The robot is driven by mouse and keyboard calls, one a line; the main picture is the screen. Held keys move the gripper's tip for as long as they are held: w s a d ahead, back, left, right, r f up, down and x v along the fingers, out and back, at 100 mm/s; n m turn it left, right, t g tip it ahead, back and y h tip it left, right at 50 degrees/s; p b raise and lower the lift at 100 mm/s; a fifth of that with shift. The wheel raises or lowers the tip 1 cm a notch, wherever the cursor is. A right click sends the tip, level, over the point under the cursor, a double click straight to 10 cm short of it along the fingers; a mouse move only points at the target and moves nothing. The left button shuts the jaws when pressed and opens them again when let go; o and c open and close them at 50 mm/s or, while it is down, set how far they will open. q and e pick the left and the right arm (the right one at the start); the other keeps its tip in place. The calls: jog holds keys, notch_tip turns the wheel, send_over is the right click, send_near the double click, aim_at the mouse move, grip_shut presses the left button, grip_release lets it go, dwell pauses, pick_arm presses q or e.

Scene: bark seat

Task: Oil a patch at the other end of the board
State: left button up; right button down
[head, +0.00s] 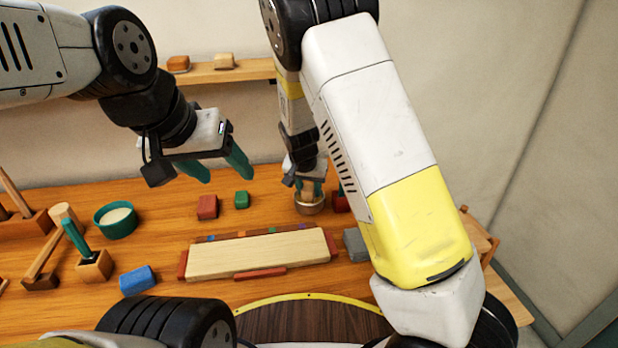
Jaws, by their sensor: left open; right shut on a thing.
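The pale board (262,254) lies flat on the table, with red blocks at its two ends and a red strip along its front edge. A strip with small coloured marks runs along its back edge. My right gripper (309,187) is shut on a small tan thing (306,196), at a round tin (311,209) behind the board's right end. Whether the tan thing touches the tin's contents I cannot tell. My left gripper (218,170) is open and empty, above the back of the table. No oiled patch can be made out on the board.
A red block (207,207) and a green block (241,200) stand behind the board. A green bowl (115,221) with pale contents, a blue block (138,280) and wooden holders stand left. A grey block (355,245) is right of the board. A shelf (232,72) hangs behind.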

aim_at(309, 187)
jog(key=shift+f, duration=0.1)
jog(key=shift+r, duration=3.55)
